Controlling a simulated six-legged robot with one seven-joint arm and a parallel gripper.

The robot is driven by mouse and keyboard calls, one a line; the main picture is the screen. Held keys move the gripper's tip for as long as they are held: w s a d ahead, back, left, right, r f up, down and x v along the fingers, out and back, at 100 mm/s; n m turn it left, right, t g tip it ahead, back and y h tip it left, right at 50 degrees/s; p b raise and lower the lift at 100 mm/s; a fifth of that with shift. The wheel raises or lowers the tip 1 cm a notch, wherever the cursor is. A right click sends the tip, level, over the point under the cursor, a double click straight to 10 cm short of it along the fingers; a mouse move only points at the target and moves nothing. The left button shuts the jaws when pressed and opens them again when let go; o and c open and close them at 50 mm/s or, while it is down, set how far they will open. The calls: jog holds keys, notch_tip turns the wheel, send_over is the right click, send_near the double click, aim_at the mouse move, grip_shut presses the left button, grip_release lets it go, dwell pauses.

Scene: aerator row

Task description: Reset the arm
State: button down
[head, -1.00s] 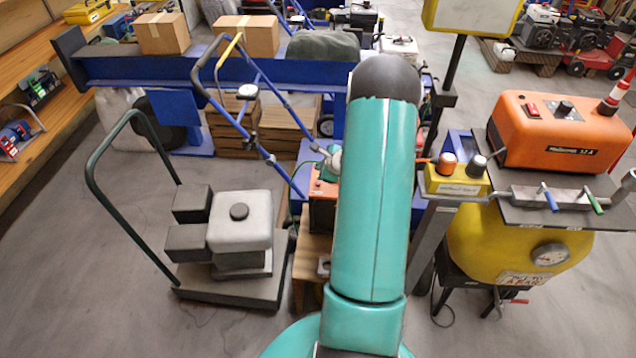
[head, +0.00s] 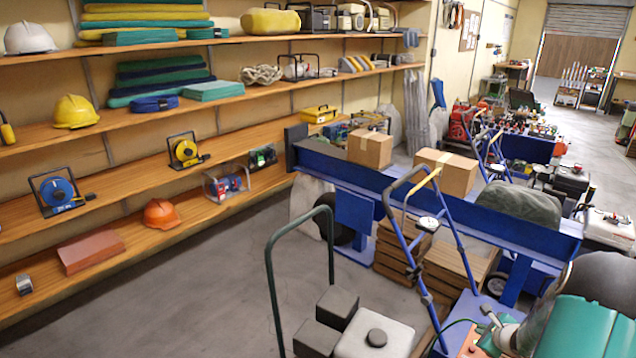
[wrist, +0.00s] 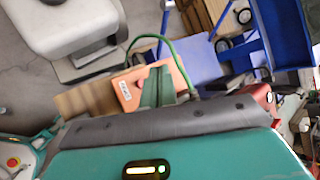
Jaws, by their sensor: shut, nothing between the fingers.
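My teal arm (head: 590,325) shows at the lower right of the head view, cut off by the picture's edge. In the wrist view, the teal hand fills the bottom, with a dark padded band across its front. Beyond the band, the dark green fingers of my gripper (wrist: 157,86) are together with nothing between them. They appear in front of an orange box (wrist: 127,92) with a white label. I cannot tell the distance between the fingers and the box.
A grey-topped machine on a cart (head: 375,335) with a green handle stands left of my arm. A blue beam (head: 340,175) carries cardboard boxes (head: 370,148). A blue-handled frame (head: 412,255) rises close by. Wooden shelves (head: 130,225) line the left wall. Grey floor between is clear.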

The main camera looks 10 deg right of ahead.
jog(key=w+a+r+n+y, duration=0.2)
jog(key=a+r+n, duration=0.3)
jog(key=a+r, duration=0.45)
jog(key=w+a+r+n+y, duration=0.25)
jog(key=a+r+n, duration=0.35)
jog(key=a+r, duration=0.4)
jog(key=s+a+r+n+g, duration=0.1)
jog(key=s+a+r+n, duration=0.25)
jog(key=a, duration=0.35)
jog(key=s+a+r+n+g, duration=0.1)
jog(key=s+a+r+n, duration=0.1)
jog(key=a+r+n, duration=0.35)
jog(key=s+a+r+n+h, duration=0.1)
jog(key=s+a+n, duration=0.2)
jog(key=s, duration=0.3)
jog(key=s+a+r+n+g+h, duration=0.1)
jog(key=s+a+n, duration=0.2)
jog(key=s, duration=0.3)
jog(key=s+a+r+n+h, duration=0.1)
jog(key=s+a+r+n, duration=0.1)
jog(key=s, duration=0.5)
jog(key=shift+a+n, duration=0.4)
jog(key=shift+a, duration=0.4)
jog(key=shift+d, duration=0.2)
